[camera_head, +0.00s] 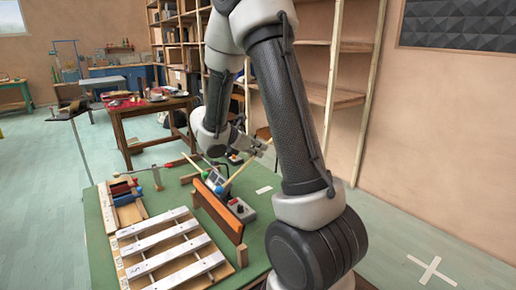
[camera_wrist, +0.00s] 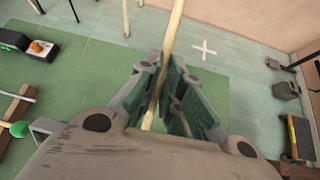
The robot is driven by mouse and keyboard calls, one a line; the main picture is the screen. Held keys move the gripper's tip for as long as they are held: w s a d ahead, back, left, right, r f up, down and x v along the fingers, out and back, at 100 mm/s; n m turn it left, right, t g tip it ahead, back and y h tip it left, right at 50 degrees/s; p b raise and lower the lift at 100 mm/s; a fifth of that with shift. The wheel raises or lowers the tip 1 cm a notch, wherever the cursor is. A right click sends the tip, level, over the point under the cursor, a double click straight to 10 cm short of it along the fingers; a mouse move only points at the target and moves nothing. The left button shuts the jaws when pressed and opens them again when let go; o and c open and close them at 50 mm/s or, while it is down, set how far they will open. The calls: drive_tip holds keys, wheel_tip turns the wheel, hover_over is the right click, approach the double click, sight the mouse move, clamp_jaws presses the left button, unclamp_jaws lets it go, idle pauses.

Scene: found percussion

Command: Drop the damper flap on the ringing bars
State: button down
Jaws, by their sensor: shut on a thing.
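The damper flap (camera_head: 219,213) is an orange-brown board standing raised along the right side of the bars. The ringing bars (camera_head: 165,243) are several pale metal bars on a wooden frame, lying uncovered on the green-topped table. My gripper (camera_head: 256,147) is above the table's far side, beyond the flap and apart from it. It is shut on a pale wooden stick (camera_head: 237,176), which slants down toward the flap's far end. In the wrist view the stick (camera_wrist: 171,34) runs between the fingers (camera_wrist: 170,95). The flap's lower edge is partly hidden.
A cluttered wooden table (camera_head: 150,104) stands behind. Shelving (camera_head: 338,95) lines the wall.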

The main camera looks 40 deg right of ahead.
sight(249, 161)
drive_tip(key=a, duration=0.4)
drive_tip(key=r, duration=0.4)
drive_tip(key=d+r, duration=0.1)
drive_tip(key=r, duration=0.2)
drive_tip(key=shift+d, duration=0.1)
idle(0.5)
